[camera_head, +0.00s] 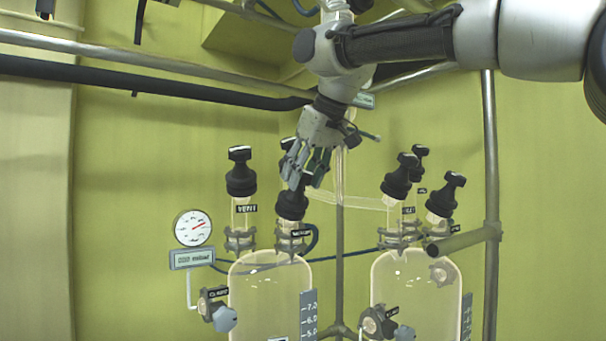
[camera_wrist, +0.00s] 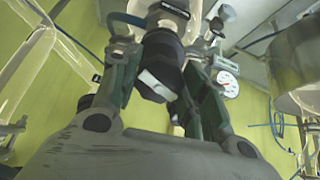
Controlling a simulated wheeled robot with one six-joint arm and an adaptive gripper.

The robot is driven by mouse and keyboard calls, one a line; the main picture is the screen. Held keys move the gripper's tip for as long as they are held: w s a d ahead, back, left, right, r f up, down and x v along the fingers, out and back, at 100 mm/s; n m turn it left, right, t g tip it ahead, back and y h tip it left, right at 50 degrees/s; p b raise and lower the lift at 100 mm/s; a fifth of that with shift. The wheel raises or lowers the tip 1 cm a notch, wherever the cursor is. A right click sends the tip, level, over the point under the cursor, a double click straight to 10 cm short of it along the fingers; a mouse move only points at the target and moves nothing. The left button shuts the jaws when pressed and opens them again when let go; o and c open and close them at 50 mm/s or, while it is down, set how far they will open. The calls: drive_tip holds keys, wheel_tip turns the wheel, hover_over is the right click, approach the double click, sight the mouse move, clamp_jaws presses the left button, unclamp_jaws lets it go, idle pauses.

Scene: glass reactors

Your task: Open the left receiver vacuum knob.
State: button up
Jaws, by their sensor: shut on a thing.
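The left receiver (camera_head: 265,285) is a clear glass vessel with two black-topped valves. Its vacuum knob (camera_head: 291,206) is the black one on the right valve, above a small dark label. My gripper (camera_head: 303,182) reaches down from above, with its fingers around the top of this knob. In the wrist view the black knob (camera_wrist: 160,68) sits between the two fingers of my gripper (camera_wrist: 165,82), which is shut on it. The upper part of the knob is partly hidden by the fingers in the head view.
A second black knob (camera_head: 240,175) stands close on the left, on a vent-type valve. A round gauge (camera_head: 193,228) is further left. The right receiver (camera_head: 415,285) carries several black knobs. A dark horizontal pipe (camera_head: 150,82) passes behind my wrist.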

drive_tip(key=n, duration=0.4)
drive_tip(key=shift+d+n, duration=0.1)
drive_tip(key=shift+n, duration=0.3)
drive_tip(key=n, duration=0.4)
drive_tip(key=shift+w+n+g, duration=0.1)
drive_tip(key=shift+n+g, duration=0.2)
drive_tip(key=shift+g, duration=0.1)
drive_tip(key=n, duration=0.4)
drive_tip(key=shift+n, duration=0.3)
drive_tip(key=n, duration=0.3)
drive_tip(key=shift+w+r+n+g, duration=0.1)
drive_tip(key=shift+n+g, duration=0.2)
drive_tip(key=n, duration=0.4)
drive_tip(key=shift+n, duration=0.3)
drive_tip(key=n, duration=0.3)
drive_tip(key=shift+n, duration=0.3)
drive_tip(key=n, duration=0.4)
drive_tip(key=shift+a+h, duration=0.2)
drive_tip(key=shift+h, duration=0.2)
drive_tip(key=shift+n, duration=2)
